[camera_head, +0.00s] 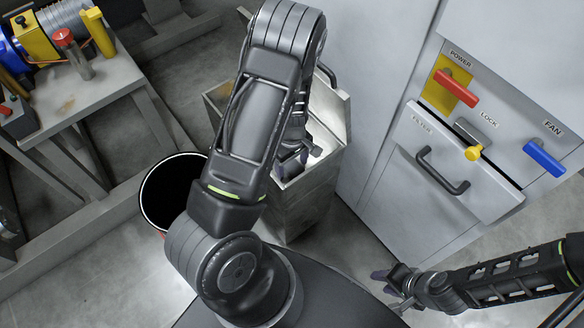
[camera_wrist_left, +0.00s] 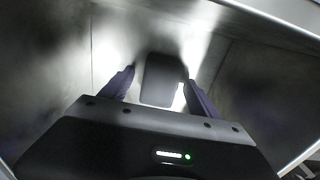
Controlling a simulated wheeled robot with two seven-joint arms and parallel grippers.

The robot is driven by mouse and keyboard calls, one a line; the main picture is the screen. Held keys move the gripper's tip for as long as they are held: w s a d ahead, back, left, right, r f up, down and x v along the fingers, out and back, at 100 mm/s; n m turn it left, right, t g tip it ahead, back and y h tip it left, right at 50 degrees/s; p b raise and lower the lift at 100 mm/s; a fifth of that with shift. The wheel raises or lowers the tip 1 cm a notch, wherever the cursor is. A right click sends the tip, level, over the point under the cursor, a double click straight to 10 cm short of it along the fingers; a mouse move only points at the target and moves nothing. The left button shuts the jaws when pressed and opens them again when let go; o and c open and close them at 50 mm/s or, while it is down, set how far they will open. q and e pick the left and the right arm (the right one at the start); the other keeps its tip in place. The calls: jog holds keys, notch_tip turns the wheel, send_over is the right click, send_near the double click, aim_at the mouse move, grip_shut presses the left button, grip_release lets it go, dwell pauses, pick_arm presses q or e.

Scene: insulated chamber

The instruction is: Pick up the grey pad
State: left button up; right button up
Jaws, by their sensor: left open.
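The grey pad (camera_wrist_left: 160,80) shows in the left wrist view as a dark rounded rectangle inside a metal bin (camera_head: 306,205). My left gripper (camera_wrist_left: 159,76) reaches down into the bin and is open. In the picture its two dark fingers lie on either side of the pad, with gaps visible, and I cannot tell how far below the fingertips the pad is. In the head view my left arm and gripper (camera_head: 290,164) hide much of the bin, and I cannot make out the pad there. My right gripper (camera_head: 393,288) is low at the right, away from the bin, with its fingers apart and empty.
A grey cabinet with a red power handle (camera_head: 457,88), a yellow lock handle (camera_head: 474,153), a blue fan handle (camera_head: 544,158) and a filter drawer (camera_head: 458,150) stands right of the bin.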

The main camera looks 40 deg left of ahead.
pick_arm(q)
jog(key=shift+c, duration=0.3)
jog(key=c, duration=1.4)
